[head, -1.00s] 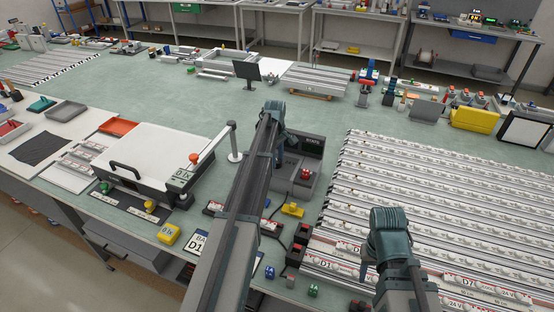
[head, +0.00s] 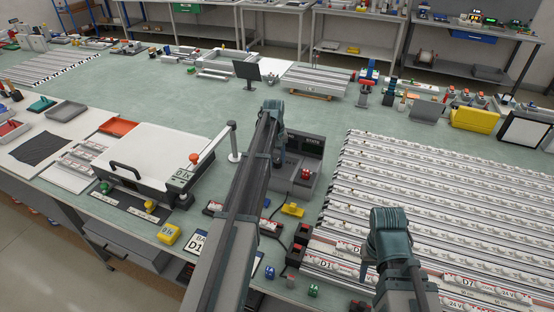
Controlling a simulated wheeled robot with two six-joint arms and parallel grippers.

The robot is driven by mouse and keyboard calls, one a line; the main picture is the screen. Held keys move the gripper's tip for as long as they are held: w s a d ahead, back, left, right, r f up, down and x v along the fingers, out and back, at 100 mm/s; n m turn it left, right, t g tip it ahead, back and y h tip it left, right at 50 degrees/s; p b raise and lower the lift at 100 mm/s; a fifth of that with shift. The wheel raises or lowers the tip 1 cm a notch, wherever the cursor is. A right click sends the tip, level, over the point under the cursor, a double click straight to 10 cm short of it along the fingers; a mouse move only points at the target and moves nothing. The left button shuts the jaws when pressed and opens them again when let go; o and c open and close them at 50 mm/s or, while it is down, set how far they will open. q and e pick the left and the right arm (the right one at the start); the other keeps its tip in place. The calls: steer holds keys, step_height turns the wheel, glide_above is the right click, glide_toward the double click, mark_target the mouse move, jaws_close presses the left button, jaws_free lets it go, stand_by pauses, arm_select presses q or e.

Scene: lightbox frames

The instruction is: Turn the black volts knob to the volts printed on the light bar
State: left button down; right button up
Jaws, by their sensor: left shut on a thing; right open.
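The grey supply box (head: 313,181) stands mid-table with a dark display (head: 313,142) and a red knob (head: 305,173) on its front. The display's figures are too small to read. My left gripper (head: 281,152) is at the box's left part, shut, mostly hidden by my own arm. The black volts knob is hidden there, so its pointer cannot be seen. A light bar (head: 487,287) with red and white labels lies at the front right; one label seems to read 24 V. My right gripper (head: 367,268) is low over the light bars, its fingers mostly hidden, holding nothing that I can see.
Rows of light strips (head: 450,190) fill the right of the table. A white-lidded case (head: 155,155) stands left. A yellow block (head: 292,209), black blocks (head: 300,233) and small coloured cubes (head: 313,290) lie near the box.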

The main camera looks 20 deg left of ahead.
mark_target(275, 160)
arm_select(q)
steer(key=m, duration=0.4)
steer(key=shift+m, duration=2.1)
steer(key=shift+c, duration=2.2)
jaws_free()
steer(key=shift+r, duration=0.1)
step_height(275, 160, up, 14)
steer(key=p, duration=1.3)
steer(key=shift+a+f+p, duration=0.2)
steer(key=shift+a+p, duration=0.2)
